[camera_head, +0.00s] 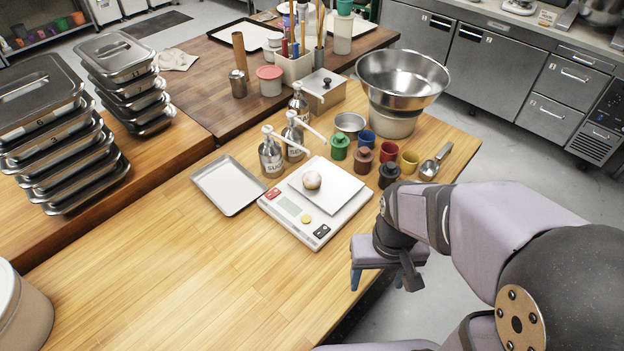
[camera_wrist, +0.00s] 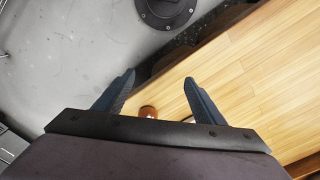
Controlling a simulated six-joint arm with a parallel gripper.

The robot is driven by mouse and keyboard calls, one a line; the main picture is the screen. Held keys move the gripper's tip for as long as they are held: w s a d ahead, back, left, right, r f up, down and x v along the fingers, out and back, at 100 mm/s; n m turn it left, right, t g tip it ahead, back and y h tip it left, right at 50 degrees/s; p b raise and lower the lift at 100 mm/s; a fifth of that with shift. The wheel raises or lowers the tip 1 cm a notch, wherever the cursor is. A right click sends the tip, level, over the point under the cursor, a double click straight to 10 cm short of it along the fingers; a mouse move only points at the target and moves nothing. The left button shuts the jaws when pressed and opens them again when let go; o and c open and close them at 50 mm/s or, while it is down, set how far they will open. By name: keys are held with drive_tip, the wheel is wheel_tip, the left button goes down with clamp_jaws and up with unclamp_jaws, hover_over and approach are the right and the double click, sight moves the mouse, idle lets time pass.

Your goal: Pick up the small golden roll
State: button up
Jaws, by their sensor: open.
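A small round roll (camera_head: 312,180), golden brown with a pale top, sits on the square white plate (camera_head: 338,186) of a kitchen scale (camera_head: 295,224). My gripper (camera_head: 378,278) points down near the table's right edge, to the right of and nearer than the scale. It is apart from the roll. In the wrist view my gripper (camera_wrist: 159,78) has its two blue fingers spread, with nothing held between them. The roll cannot be made out for certain there; a small orange-brown bit (camera_wrist: 148,112) shows at the base of the fingers.
A metal tray (camera_head: 228,186) lies left of the scale. Pump bottles (camera_head: 270,158) and several coloured cups (camera_head: 362,158) stand behind it, with a metal scoop (camera_head: 434,163) and a large steel bowl (camera_head: 402,75). Stacked lidded pans (camera_head: 62,150) stand at left.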

drive_tip(key=w+a+r+m+t+h, duration=0.1)
drive_tip(key=w+a, duration=0.1)
drive_tip(key=w, duration=0.6)
drive_tip(key=w+a+r+m+t, duration=0.1)
drive_tip(key=w+a, duration=0.1)
drive_tip(key=w, duration=0.5)
drive_tip(key=m+t+b, duration=0.1)
drive_tip(key=m+t, duration=0.1)
drive_tip(key=m, duration=0.1)
approach(311, 176)
wheel_tip(311, 176, down, 2)
drive_tip(key=shift+h, duration=0.4)
drive_tip(key=shift+w+p+x, duration=0.25)
drive_tip(key=shift+p+x, duration=0.9)
drive_tip(key=shift+x, duration=0.9)
drive_tip(key=shift+p+x, duration=0.75)
drive_tip(key=shift+x, duration=1.05)
drive_tip(key=shift+w+a, duration=0.1)
drive_tip(key=shift+a, duration=0.05)
drive_tip(key=shift+c, duration=0.4)
drive_tip(key=c, duration=0.8)
